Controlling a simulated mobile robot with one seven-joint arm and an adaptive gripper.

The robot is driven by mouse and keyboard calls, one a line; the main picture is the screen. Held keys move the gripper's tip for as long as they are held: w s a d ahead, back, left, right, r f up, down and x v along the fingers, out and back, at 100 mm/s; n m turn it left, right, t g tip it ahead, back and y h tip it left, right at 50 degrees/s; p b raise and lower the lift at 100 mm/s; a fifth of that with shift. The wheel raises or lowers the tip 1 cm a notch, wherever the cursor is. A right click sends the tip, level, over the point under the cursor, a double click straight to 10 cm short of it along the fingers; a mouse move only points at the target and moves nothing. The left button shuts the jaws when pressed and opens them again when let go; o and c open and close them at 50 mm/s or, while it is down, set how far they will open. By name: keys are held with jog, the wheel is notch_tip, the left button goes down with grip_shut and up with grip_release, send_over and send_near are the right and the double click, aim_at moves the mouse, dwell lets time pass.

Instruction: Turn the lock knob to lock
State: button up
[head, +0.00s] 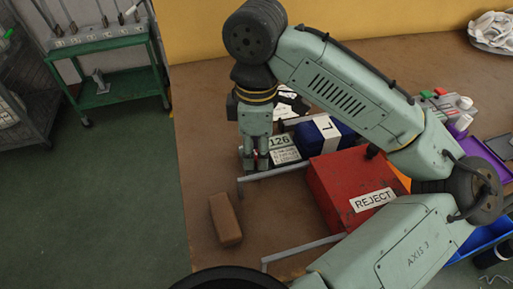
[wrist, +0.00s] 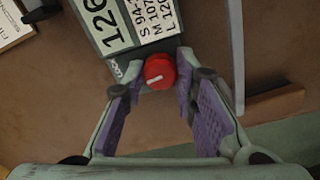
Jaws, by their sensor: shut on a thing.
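The red lock knob (wrist: 159,72) sits at the end of a grey block (wrist: 133,52) with a white "126" label and a size list. The knob's white mark lies nearly level, pointing left and slightly down. Small lettering beside its left is partly hidden. My gripper (wrist: 160,64) is shut on the knob, with one fingertip on each side. In the head view my gripper (head: 256,164) points down at the near end of the labelled block (head: 285,156); the knob is hidden there by the fingers.
A red REJECT box (head: 335,180) stands right of my gripper, with a blue block (head: 312,140) behind it. A brown block (head: 226,219) lies to the front left. Metal rails (head: 278,171) stand close by.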

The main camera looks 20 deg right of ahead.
aim_at(256, 154)
grip_shut()
jog(key=shift+r+m+p, duration=0.25)
jog(key=shift+m+p, duration=0.75)
jog(key=shift+p, duration=0.2)
jog(key=shift+f+m+p, duration=0.3)
jog(key=shift+m+p, duration=0.3)
jog(key=shift+m, duration=0.7)
jog(key=o, duration=0.7)
grip_release()
jog(key=shift+r, duration=0.15)
jog(key=shift+r, duration=3.9)
